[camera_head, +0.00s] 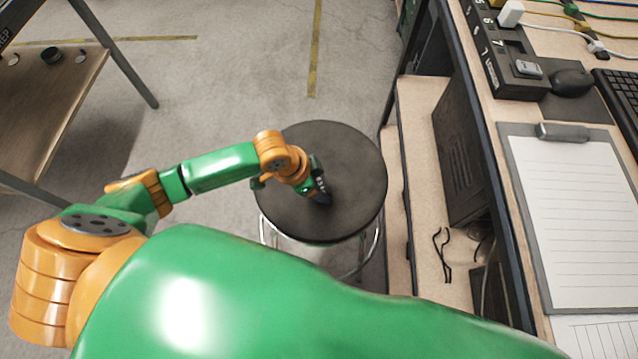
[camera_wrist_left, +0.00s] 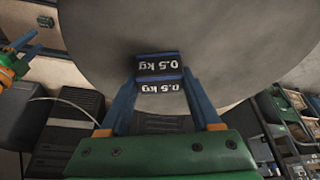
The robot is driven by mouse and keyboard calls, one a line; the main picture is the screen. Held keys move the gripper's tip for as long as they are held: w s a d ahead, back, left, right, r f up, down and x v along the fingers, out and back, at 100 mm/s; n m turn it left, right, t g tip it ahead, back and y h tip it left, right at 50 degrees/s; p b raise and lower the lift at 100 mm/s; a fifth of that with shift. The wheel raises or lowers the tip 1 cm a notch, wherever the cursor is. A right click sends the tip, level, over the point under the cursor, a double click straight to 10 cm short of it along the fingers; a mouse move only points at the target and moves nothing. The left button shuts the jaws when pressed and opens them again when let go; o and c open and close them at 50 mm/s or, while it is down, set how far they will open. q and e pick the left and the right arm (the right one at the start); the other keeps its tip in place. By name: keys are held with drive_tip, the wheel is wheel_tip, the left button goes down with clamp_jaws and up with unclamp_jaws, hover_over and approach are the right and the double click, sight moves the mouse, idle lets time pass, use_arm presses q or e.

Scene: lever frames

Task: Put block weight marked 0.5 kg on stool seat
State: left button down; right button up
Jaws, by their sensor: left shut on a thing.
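The block weight (camera_wrist_left: 158,67) is small and dark with a blue edge, and two of its faces read "0.5 kg" in white in the left wrist view. My left gripper (camera_wrist_left: 159,92) is shut on it, with a blue finger on each side. The round dark stool seat (camera_head: 352,170) is in the middle of the head view, and its grey surface (camera_wrist_left: 225,45) fills the top of the wrist view. My left gripper (camera_head: 316,187) is over the seat, near its middle. I cannot tell whether the block touches the seat. The gripper hides part of the block in the head view.
A workbench on the right carries a clipboard (camera_head: 577,215), a mouse (camera_head: 573,82) and a keyboard. A wooden shelf (camera_head: 415,150) lies beneath it, close to the stool. A wooden table (camera_head: 55,105) stands at the left. The rest of the seat looks clear.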

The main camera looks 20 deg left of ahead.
use_arm(q)
drive_tip(key=shift+f, duration=0.1)
drive_tip(key=shift+c, duration=0.5)
unclamp_jaws()
drive_tip(key=shift+r, duration=0.4)
drive_tip(key=p+v, duration=0.2)
drive_tip(key=v, duration=0.9)
drive_tip(key=shift+a+r, duration=0.15)
drive_tip(key=shift+r, duration=0.05)
drive_tip(key=shift+s, duration=0.2)
